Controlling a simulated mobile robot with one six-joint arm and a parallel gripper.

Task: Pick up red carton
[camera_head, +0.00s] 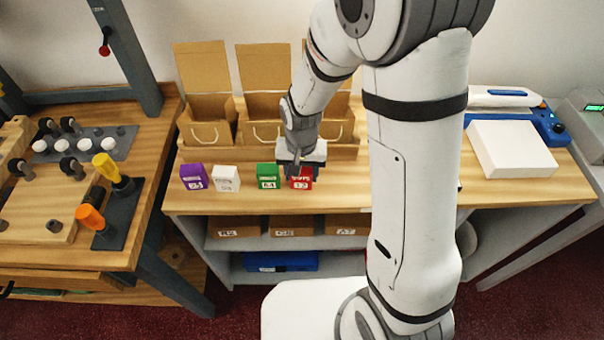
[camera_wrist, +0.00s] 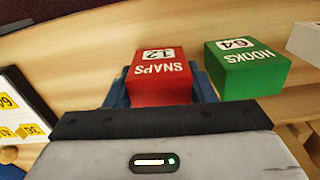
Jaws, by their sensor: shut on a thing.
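The red carton (camera_head: 301,178), marked SNAPS and 12, is at the front of the wooden counter, at the right end of a row of small cartons. In the wrist view the red carton (camera_wrist: 160,78) sits between the blue-grey fingers of my gripper (camera_wrist: 163,88). My gripper (camera_head: 300,172) is shut on it from above. In the head view the gripper covers the carton's upper part. I cannot tell whether the carton still touches the counter.
The green HOOKS carton (camera_head: 267,176) stands close to the left of the red one. White (camera_head: 226,178) and purple (camera_head: 194,177) cartons are further left. Open cardboard boxes (camera_head: 207,130) stand behind. A white box (camera_head: 510,150) lies at the right. My arm hides part of the counter.

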